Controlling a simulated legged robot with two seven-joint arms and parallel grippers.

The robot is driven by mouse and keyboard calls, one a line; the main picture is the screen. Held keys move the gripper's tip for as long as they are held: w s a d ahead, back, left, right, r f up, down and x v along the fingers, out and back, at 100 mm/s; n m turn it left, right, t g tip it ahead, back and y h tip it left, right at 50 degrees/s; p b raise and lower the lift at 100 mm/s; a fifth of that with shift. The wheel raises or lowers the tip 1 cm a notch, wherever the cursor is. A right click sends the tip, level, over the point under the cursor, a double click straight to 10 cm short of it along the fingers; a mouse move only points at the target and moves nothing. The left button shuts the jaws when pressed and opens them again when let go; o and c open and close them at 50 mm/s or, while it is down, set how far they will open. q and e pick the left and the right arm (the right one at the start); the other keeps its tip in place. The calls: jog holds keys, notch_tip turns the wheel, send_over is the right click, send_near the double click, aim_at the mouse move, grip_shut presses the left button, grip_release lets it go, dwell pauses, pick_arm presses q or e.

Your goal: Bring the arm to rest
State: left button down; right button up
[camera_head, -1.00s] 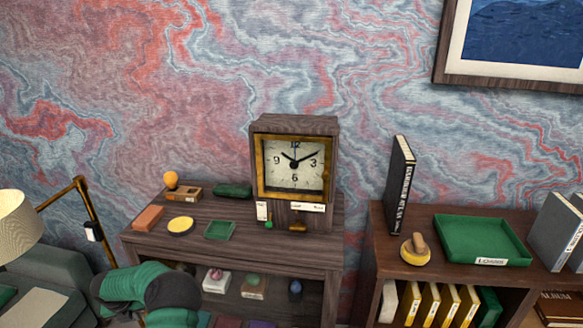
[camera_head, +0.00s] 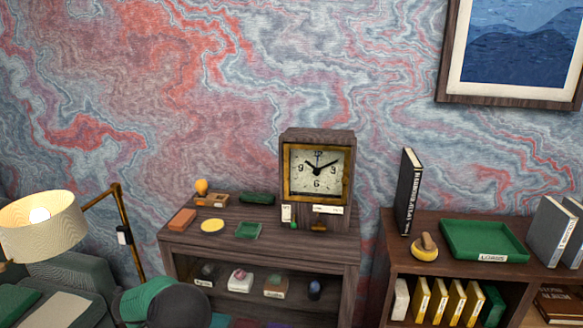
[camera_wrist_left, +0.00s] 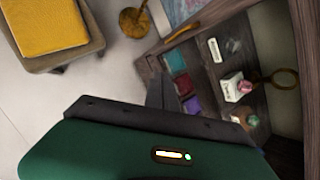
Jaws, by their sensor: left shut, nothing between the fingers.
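My left arm (camera_head: 165,303), green and dark grey, shows at the bottom edge of the head view, low in front of the clock cabinet. Its gripper lies outside that view. In the left wrist view my left gripper (camera_wrist_left: 160,92) shows past its green housing, with its grey fingers shut and nothing held. It points down toward the floor beside the shelves and touches nothing that I can see. My right arm and gripper are in neither view.
A second shelf (camera_head: 385,265) bears a larger green tray (camera_head: 485,238). A lamp (camera_head: 45,228) stands left. A yellow-cushioned seat (camera_wrist_left: 50,25) stands on the floor.

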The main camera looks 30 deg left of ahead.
pick_arm(q)
jog(key=w+d+r+n+t, duration=0.1)
jog(key=w+d+r+n, duration=0.2)
jog(key=d+n, duration=0.55)
jog(key=w+d+r+n, duration=0.3)
jog(key=d+r+n, duration=0.15)
jog(key=d, duration=0.65)
jog(key=s+d+n+g+h, duration=0.1)
jog(key=s+d+n, duration=0.1)
jog(key=s+d, duration=0.3)
jog(key=s+d+f+n+g+h, duration=0.1)
jog(key=s+d+n, duration=0.2)
jog(key=d, duration=1)
jog(key=s+d+n+g+h, duration=0.1)
jog(key=s+d+n+h, duration=0.1)
jog(key=s+d, duration=0.5)
jog(key=d+n, duration=0.1)
jog(key=d, duration=0.1)
jog(key=shift+s+d+f+g, duration=0.2)
jog(key=shift+s+d+g, duration=0.1)
jog(key=shift+s+d, duration=0.05)
jog(key=shift+s+d, duration=0.1)
jog(key=shift+d, duration=0.1)
jog(key=shift+a, duration=0.1)
